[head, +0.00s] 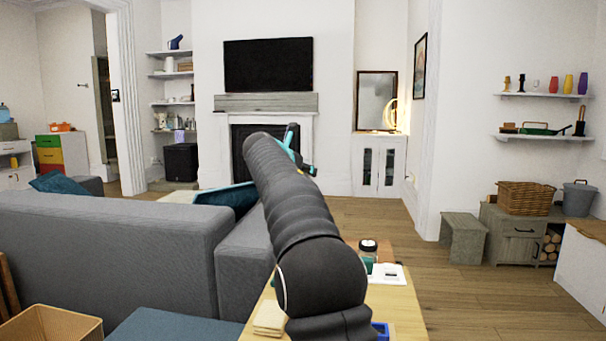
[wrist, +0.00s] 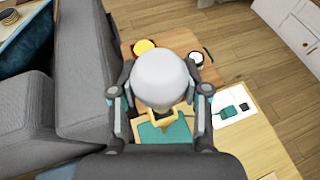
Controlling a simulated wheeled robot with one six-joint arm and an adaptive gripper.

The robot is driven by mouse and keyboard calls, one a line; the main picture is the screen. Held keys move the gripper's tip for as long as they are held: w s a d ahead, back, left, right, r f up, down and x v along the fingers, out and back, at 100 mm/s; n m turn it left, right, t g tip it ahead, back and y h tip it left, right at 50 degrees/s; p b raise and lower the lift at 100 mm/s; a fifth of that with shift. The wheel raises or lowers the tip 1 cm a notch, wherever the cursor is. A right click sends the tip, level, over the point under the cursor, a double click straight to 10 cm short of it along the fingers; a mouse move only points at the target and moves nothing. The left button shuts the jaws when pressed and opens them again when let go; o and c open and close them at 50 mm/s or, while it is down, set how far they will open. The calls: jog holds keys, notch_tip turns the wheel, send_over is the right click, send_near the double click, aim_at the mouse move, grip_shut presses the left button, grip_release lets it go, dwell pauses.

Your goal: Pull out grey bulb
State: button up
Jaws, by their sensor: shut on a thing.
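A pale grey, round bulb (wrist: 163,78) fills the space between the two fingers of my gripper (wrist: 160,66) in the wrist view. The gripper is shut on it, with a dark finger on each side. A small yellowish part (wrist: 166,119) shows just below the bulb, over a teal surface (wrist: 172,137). Whether the bulb is still joined to anything beneath is hidden. In the head view my arm hides most of the gripper (head: 294,148), and I cannot see the bulb there.
A wooden table (head: 408,312) lies below my arm. A yellow round thing (wrist: 145,47) lies farther off. A grey sofa (head: 110,245) stands close on the left. Floor (head: 480,300) is clear on the right.

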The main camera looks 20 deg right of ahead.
jog(key=shift+r, duration=0.85)
